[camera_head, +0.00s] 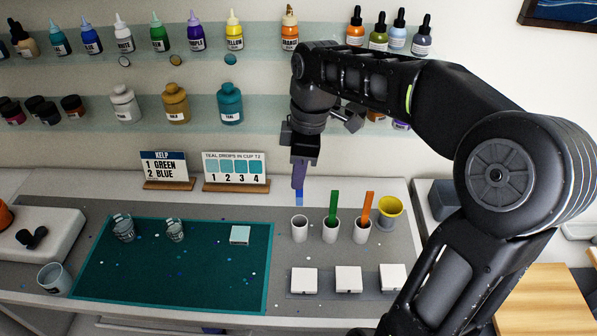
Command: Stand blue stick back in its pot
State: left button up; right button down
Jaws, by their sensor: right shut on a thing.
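My right gripper (300,176) is shut on the blue stick (299,196) and holds it upright, tip down. The stick's lower end shows below the fingers, just above a small white pot (299,230); from this angle I cannot tell whether it is exactly over the opening. That pot looks empty of any stick. Beside it, a white pot (330,234) holds a green stick (334,205), and another white pot (361,234) holds an orange stick (368,206). My left gripper is not in view.
A yellow cup (389,210) stands right of the pots. White square blocks (348,279) lie in front of them. A teal mat (180,280) with clear cups (124,228) lies left. Two signs (235,170) and bottle shelves (185,108) are behind.

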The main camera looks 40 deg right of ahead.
aim_at(298, 205)
jog(key=shift+f+b, duration=3.3)
jog(key=shift+f, duration=1.4)
jog(key=c, duration=1.5)
grip_release()
jog(key=shift+r, duration=0.15)
jog(key=r, duration=0.7)
jog(key=shift+s+d+r, duration=0.25)
jog(key=shift+s+d, duration=0.1)
